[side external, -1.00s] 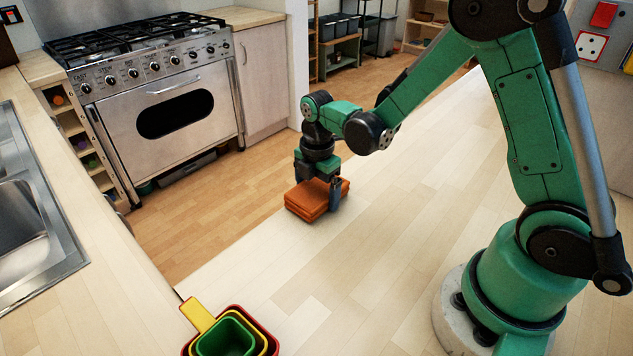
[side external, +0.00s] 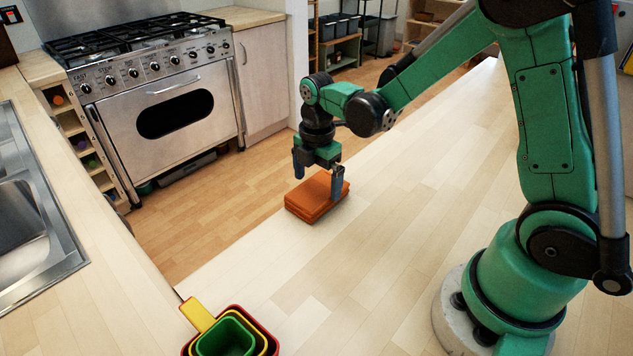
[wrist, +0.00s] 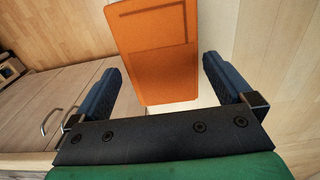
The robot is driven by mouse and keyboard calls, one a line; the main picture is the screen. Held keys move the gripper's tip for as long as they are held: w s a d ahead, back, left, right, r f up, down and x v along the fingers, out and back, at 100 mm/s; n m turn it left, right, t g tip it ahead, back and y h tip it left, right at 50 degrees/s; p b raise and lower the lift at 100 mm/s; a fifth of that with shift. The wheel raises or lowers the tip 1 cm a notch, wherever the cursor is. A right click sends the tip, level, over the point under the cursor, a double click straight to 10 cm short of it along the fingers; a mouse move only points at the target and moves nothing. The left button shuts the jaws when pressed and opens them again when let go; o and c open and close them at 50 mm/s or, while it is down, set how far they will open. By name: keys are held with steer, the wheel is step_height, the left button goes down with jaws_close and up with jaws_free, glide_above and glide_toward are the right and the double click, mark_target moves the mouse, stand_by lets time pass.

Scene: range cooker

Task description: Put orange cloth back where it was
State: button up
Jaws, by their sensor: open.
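The orange cloth (side external: 316,197) lies folded in a flat stack on the pale wooden counter, close to its edge. In the wrist view the cloth (wrist: 152,50) shows ahead of the fingers, partly between their tips. My gripper (side external: 318,180) is open above the cloth. One finger stands over its right side and the other hangs out past its left side. In the wrist view my gripper (wrist: 160,80) has its two blue fingers wide apart with nothing held between them. Whether the right finger touches the cloth is hard to tell.
Nested measuring cups (side external: 228,338) sit at the counter's near end. A steel range cooker (side external: 165,105) stands across the floor gap, with a sink (side external: 28,225) at left. The counter (side external: 380,240) around the cloth is clear.

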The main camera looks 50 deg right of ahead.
mark_target(317, 189)
step_height(317, 189, up, 9)
steer(key=s+a+r+m+t, duration=0.1)
steer(key=s+a+m+t, duration=0.2)
steer(key=m, duration=1.5)
steer(key=s+t, duration=0.4)
steer(key=shift+s+r, duration=0.15)
steer(key=shift+r, duration=0.25)
